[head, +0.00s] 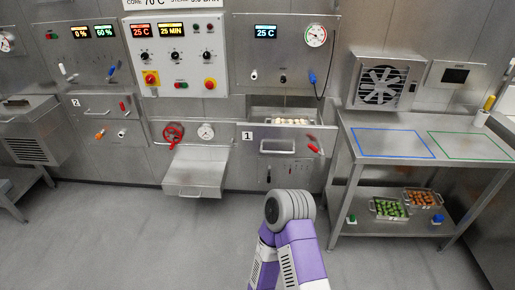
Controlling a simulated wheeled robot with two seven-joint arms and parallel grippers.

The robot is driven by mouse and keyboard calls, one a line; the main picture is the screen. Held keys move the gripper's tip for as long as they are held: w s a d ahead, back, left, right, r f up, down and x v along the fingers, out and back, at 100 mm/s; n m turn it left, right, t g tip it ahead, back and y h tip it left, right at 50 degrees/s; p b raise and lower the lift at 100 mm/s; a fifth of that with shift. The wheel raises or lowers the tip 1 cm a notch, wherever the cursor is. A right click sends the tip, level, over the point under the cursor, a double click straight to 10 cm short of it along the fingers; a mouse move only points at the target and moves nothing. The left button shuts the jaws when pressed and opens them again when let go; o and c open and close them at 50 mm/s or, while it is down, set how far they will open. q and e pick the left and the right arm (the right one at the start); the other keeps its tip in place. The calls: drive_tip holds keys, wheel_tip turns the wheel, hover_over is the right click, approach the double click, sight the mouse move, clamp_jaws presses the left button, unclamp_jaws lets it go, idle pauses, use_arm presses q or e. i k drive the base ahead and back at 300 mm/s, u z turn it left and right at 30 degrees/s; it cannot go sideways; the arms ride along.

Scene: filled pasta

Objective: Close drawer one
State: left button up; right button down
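Drawer one (257,148) carries a white plate with the number 1 and is in the steel wall unit at the centre. It appears pulled out: an opening shows above its front, with pale pieces (290,121) inside. Its bar handle (278,151) is on the front, with a red lever (313,148) at the right. One of my arms, purple with a grey joint, rises from the bottom centre below the drawer. Neither gripper shows, so no contact with the drawer can be seen.
A steel box with a handle (194,178) juts out at left, below a red valve wheel (173,133). A steel table (395,150) with blue and green outlines stands at right. Its lower shelf holds trays of green (388,209) and orange pieces (420,198). Floor at left is clear.

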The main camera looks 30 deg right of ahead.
sight(255, 137)
drive_tip(key=u, duration=0.25)
drive_tip(key=i, duration=1.5)
drive_tip(key=z, duration=1.2)
drive_tip(key=i, duration=0.9)
drive_tip(key=z, duration=0.95)
